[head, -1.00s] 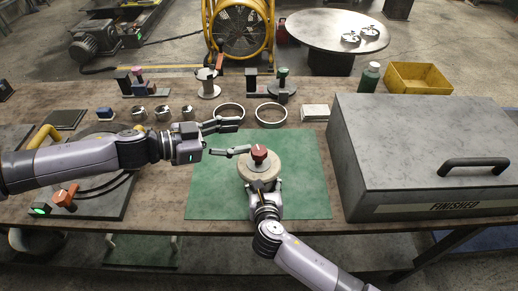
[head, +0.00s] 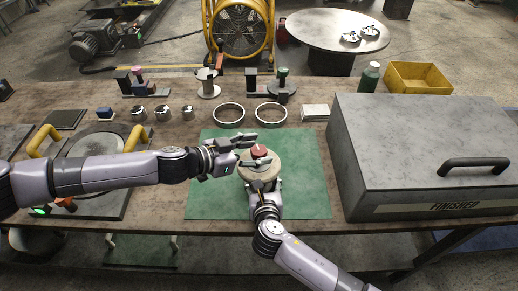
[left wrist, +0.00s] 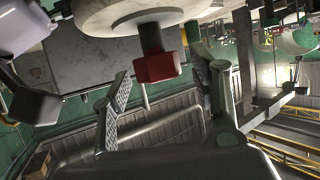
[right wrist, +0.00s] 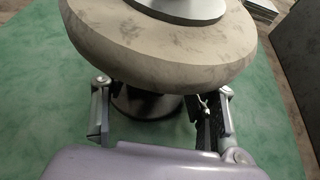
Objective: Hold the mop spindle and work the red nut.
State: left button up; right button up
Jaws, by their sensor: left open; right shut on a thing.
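The mop, a pale round disc (head: 256,175) with a red nut (head: 260,152) on top, stands over the green mat (head: 215,204). In the left wrist view the red nut (left wrist: 157,68) hangs from the disc (left wrist: 120,14) on a short dark stem. My left gripper (head: 252,150) is open, its fingers at the nut's height; in the left wrist view its fingertips (left wrist: 170,75) lie either side of the nut, with gaps showing. My right gripper (right wrist: 155,105) is shut on the dark spindle (right wrist: 145,102) below the disc, which partly hides the grip.
A large grey box marked FINISHED (head: 420,150) stands right of the mat. Two metal rings (head: 229,114), small metal cups (head: 163,113) and a green bottle (head: 369,77) stand behind. A yellow-handled plate (head: 95,150) lies under my left arm. The mat's front left is bare.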

pick_arm(q)
jog(key=shift+w+d+f, duration=0.25)
jog(key=shift+w+d, duration=0.05)
jog(key=shift+d, duration=0.25)
jog(key=shift+c, duration=0.5)
jog(key=c, duration=1.1)
